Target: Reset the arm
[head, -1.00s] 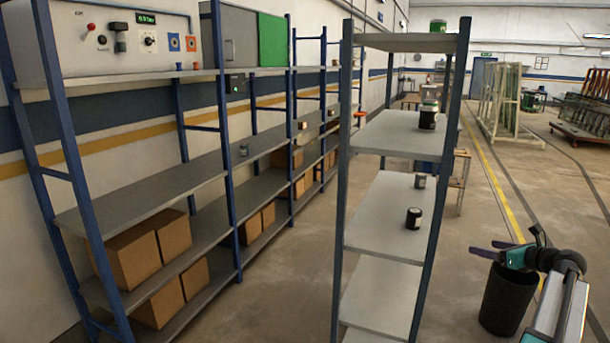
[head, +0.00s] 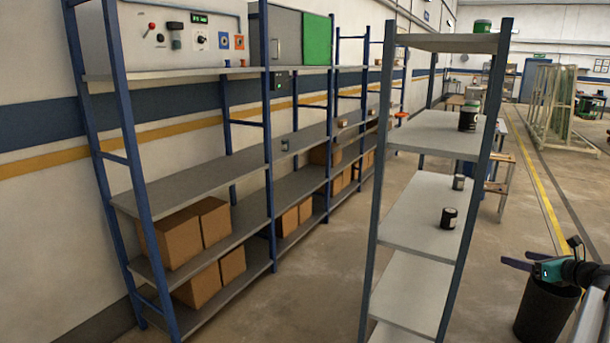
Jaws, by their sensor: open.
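My gripper (head: 517,260) shows at the lower right of the head view, at the end of my arm. Its two dark fingers point left and are spread apart, with nothing between them. It appears above or in front of a black bin (head: 545,311) on the floor; the exact gap cannot be told. The gripper is to the right of the near grey shelf rack and apart from it.
A near rack (head: 414,225) holds black cans, one of them (head: 448,218) on a middle shelf. A long blue-framed rack (head: 190,179) with cardboard boxes (head: 169,236) and a control panel (head: 190,35) lines the left wall. Floor is clear between the racks.

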